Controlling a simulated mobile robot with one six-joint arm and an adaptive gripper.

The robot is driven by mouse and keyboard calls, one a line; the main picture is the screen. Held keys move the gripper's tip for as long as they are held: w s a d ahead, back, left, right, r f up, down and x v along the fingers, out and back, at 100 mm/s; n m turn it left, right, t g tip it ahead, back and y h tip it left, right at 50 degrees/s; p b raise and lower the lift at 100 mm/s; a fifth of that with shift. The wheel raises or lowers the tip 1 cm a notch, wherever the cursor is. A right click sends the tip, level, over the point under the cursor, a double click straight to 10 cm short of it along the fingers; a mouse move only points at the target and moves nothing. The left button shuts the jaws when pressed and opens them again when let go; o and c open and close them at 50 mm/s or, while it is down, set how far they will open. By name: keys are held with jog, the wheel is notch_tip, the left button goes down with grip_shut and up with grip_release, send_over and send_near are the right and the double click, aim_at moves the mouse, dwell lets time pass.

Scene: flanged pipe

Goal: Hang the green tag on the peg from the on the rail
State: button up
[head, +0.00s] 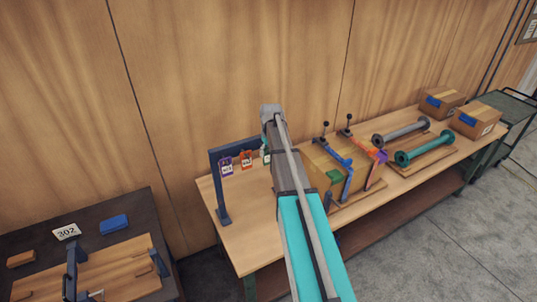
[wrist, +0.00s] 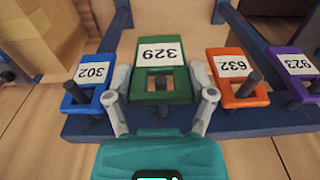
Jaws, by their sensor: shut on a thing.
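The green tag (wrist: 163,60), with a white label reading 329, is in the wrist view's upper middle. My gripper (wrist: 163,98) is shut on it, one finger at each side. A dark peg shows at the tag's opening; I cannot tell whether the peg passes through. The dark blue rail (wrist: 280,128) runs behind and below the tag. A blue tag 302 (wrist: 93,75) hangs on a peg to the left. An orange tag 632 (wrist: 235,66) and a purple tag 923 (wrist: 297,66) hang on pegs to the right. In the head view my arm mostly hides my gripper.
The rail frame (head: 217,185) stands at the left end of the wooden table (head: 250,235). Clamps and a box stand right of my arm. A grey pipe (head: 400,133) and a teal pipe (head: 425,149) lie farther right. A dark table (head: 110,205) stands at lower left.

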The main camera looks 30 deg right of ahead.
jog(key=shift+w+f, duration=0.15)
jog(key=shift+w, duration=1.05)
jog(key=shift+w+f, duration=0.1)
jog(key=shift+w, duration=0.15)
jog(key=o, duration=0.9)
jog(key=shift+c, duration=0.2)
jog(key=shift+s+f+b, duration=0.1)
jog(key=shift+b, duration=0.25)
jog(key=shift+s+f+b, duration=0.25)
jog(key=shift+f+b, duration=0.4)
jog(key=shift+s+f+b, duration=0.25)
jog(key=shift+f+b, duration=0.4)
jog(key=shift+f, duration=0.1)
jog(key=shift+s, duration=0.1)
jog(key=s, duration=0.9)
dwell(0.7)
